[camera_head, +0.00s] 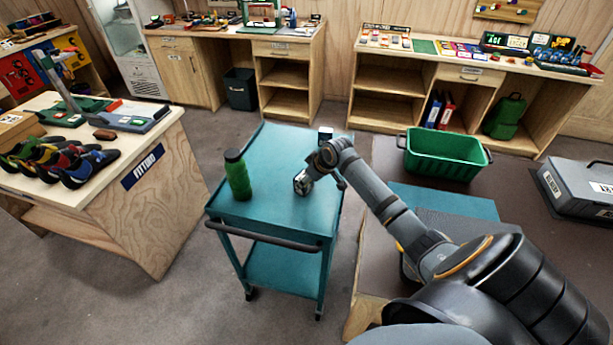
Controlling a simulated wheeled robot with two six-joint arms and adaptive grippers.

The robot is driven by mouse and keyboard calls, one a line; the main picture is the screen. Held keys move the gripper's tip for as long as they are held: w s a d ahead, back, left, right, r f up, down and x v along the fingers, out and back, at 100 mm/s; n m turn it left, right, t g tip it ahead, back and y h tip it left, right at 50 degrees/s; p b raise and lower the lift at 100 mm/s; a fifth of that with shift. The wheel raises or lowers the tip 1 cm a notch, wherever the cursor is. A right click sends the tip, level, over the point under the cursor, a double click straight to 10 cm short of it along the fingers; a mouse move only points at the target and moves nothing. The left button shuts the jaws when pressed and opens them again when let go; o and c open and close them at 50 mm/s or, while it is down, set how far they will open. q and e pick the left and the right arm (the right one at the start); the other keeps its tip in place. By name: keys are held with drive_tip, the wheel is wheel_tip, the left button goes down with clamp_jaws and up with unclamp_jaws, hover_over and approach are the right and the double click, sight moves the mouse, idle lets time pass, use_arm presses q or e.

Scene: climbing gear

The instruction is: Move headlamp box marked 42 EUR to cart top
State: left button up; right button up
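The teal cart (280,205) stands in the middle, its top mostly bare. A small black-and-white box (302,183) is at its top, right beside the fingers of my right gripper (320,175). Its marking is too small to read, and I cannot tell whether it rests on the surface or is held. A second small box, dark and white (325,133), shows at the cart's far edge behind the gripper; its marking is also unreadable. My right arm reaches in from the right over the cart. The wrist hides much of the fingers. My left gripper is out of view.
A green bottle (237,175) stands on the cart's left side. A green crate (443,154) and a grey case (578,188) are to the right. A wooden counter with climbing shoes (88,168) is at left. Shelving units line the back wall.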

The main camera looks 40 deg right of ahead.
drive_tip(key=shift+a, duration=0.1)
drive_tip(key=o, duration=1.3)
drive_tip(key=shift+v, duration=6)
